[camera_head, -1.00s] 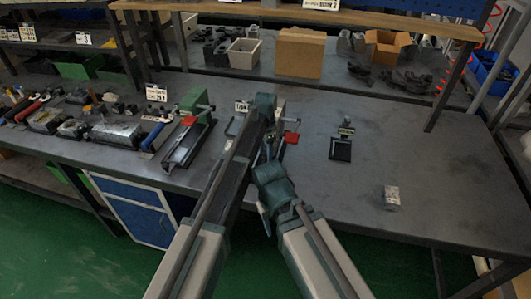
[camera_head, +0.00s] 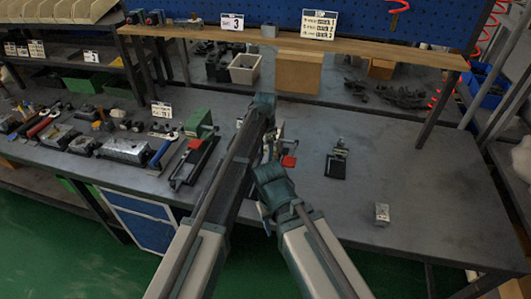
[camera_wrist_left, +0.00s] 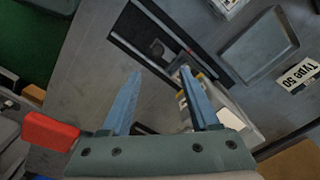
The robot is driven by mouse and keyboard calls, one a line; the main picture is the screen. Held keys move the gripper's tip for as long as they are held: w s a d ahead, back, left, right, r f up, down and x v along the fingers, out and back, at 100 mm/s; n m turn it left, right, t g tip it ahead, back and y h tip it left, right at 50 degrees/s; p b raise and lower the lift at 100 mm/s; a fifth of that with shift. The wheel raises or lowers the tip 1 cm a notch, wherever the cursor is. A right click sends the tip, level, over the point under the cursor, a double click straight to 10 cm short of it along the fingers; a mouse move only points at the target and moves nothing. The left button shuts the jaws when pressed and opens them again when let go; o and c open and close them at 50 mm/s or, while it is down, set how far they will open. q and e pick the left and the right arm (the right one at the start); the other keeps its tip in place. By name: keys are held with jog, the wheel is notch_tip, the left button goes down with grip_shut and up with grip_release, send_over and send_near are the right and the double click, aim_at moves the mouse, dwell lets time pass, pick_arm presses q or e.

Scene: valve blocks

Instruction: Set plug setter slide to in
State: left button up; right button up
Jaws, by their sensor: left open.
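My left gripper (camera_wrist_left: 162,78) is open in the left wrist view, with its two blue fingers apart and nothing held between them. It hangs over a dark rail fixture (camera_wrist_left: 138,32), which I take to be the plug setter. A red handle (camera_wrist_left: 50,132) is at the left. In the head view my left gripper (camera_head: 269,150) is small beside a red part (camera_head: 289,161), and my arm hides most of that fixture. How far the slide is in cannot be told.
A similar fixture with a green block (camera_head: 199,123) stands left of my arm. A small black stand (camera_head: 337,165) and a metal block (camera_head: 382,213) are to the right. A grey tray (camera_wrist_left: 258,47) and a TYPE 50 label (camera_wrist_left: 299,75) lie near the gripper.

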pick_arm(q)
notch_tip(320, 180, up, 3)
jog(key=shift+r+p, duration=0.1)
jog(key=shift+p, duration=0.9)
pick_arm(e)
notch_tip(320, 180, up, 3)
jog(key=shift+r, duration=0.1)
pick_arm(q)
jog(key=s+a+n, duration=1.3)
jog(key=s+a, duration=0.9)
jog(key=s, duration=0.4)
jog(key=s+d+m+y, duration=0.1)
jog(key=s+d+m, duration=0.3)
jog(key=d, duration=0.7)
jog(key=shift+s+d+f+b, duration=0.15)
jog(key=shift+s+f+b, duration=0.15)
jog(key=shift+s, duration=0.1)
pick_arm(e)
jog(key=shift+f, duration=0.35)
